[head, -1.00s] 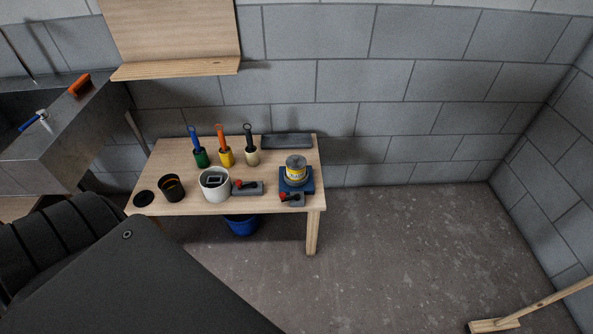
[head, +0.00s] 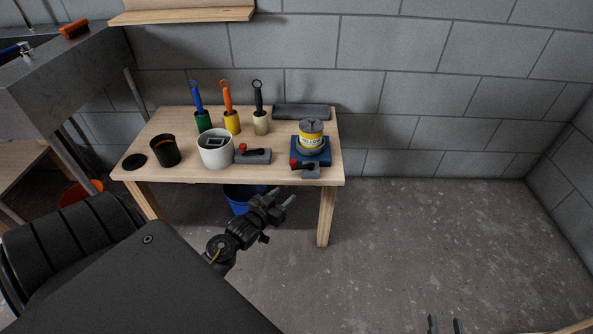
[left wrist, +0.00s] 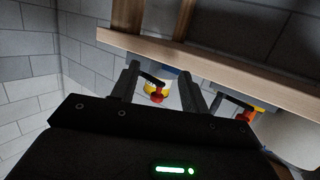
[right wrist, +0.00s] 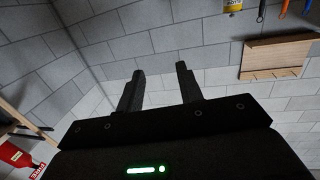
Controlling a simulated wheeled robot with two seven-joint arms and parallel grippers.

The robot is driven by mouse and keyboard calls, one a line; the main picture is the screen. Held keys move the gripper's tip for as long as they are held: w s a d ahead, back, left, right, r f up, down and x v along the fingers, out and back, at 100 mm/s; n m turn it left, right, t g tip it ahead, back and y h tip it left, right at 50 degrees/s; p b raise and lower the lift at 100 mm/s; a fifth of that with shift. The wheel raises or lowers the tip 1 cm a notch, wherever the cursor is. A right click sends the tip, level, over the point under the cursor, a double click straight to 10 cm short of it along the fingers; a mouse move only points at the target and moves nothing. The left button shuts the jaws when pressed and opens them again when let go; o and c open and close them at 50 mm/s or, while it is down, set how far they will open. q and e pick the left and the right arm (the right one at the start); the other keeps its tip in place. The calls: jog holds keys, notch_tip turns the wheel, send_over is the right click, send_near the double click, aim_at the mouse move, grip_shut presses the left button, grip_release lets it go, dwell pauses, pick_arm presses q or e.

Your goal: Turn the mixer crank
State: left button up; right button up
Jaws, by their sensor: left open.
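Two cranks with red knobs stand on the wooden table (head: 240,176). One crank (head: 301,164) is at the front of a blue stand (head: 324,157) bearing a yellow-labelled can (head: 311,137). The other crank (head: 252,151) is on a grey block beside a white pot (head: 215,151). I cannot tell for sure which is the mixer's. My left gripper (head: 284,199) is open and empty, in front of the table's front edge. In the left wrist view, the can's crank (left wrist: 157,95) shows between its fingers, apart from them. My right gripper (head: 444,322) is open and empty at the bottom edge; its fingers also show in the right wrist view (right wrist: 158,85).
A black cup (head: 164,151) and a dark disc (head: 134,162) are at the left. A blue bucket (head: 237,205) is under the table. The floor to the right (head: 430,240) is mostly clear.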

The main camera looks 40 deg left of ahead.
aim_at(296, 159)
pick_arm(q)
notch_tip(296, 159, up, 7)
jog(key=a+t+b, duration=0.2)
jog(key=t, duration=0.1)
jog(key=w+b, duration=0.1)
jog(key=w, duration=0.5)
jog(key=w+a+b, duration=0.1)
jog(key=w, duration=0.3)
jog(key=shift+r+b, duration=0.1)
jog(key=shift+b, duration=0.2)
jog(key=shift+w, duration=0.7)
pick_arm(e)
jog(key=s+d+r+t+y, duration=0.1)
jog(key=s+r+t, duration=0.1)
jog(key=r, duration=0.4)
jog(key=s+d+r+t+y, duration=0.1)
jog(key=s+r+t+y, duration=0.1)
jog(key=r+t, duration=0.2)
jog(key=shift+r+t+y, duration=0.3)
jog(key=shift+r, duration=1.45)
pick_arm(q)
jog(key=shift+c, duration=0.3)
pick_arm(e)
jog(key=shift+n, duration=0.3)
pick_arm(q)
grip_shut()
